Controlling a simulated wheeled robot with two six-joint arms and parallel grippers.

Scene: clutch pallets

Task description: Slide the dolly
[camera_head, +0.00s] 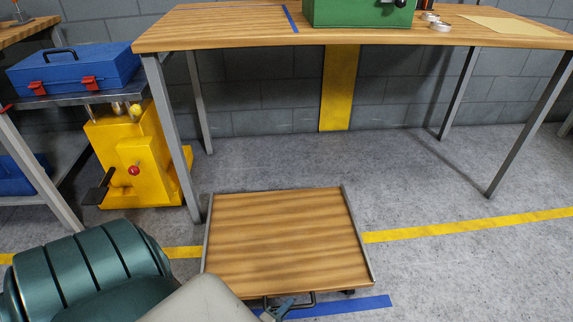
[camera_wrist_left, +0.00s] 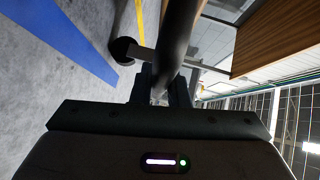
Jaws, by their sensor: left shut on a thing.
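The dolly (camera_head: 285,235) is a low flat platform with a wood-grain top and grey metal rails on its left and right sides. It stands on the floor in the lower middle of the head view. A dark bar handle (camera_head: 305,303) sits at its near edge. My left gripper (camera_head: 281,308) is at this handle, partly hidden by my arm. In the left wrist view, my left gripper (camera_wrist_left: 163,92) is shut on the dark handle bar (camera_wrist_left: 180,40). A dark caster (camera_wrist_left: 122,50) and the dolly's wooden edge (camera_wrist_left: 270,42) show beyond. My right gripper is in neither view.
A wooden workbench (camera_head: 400,38) with metal legs stands behind the dolly, open underneath. A yellow jack-like machine (camera_head: 135,160) and a blue toolbox (camera_head: 75,70) are at left. A yellow line (camera_head: 470,225) and blue tape (camera_head: 350,306) mark the floor. Floor to the right is clear.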

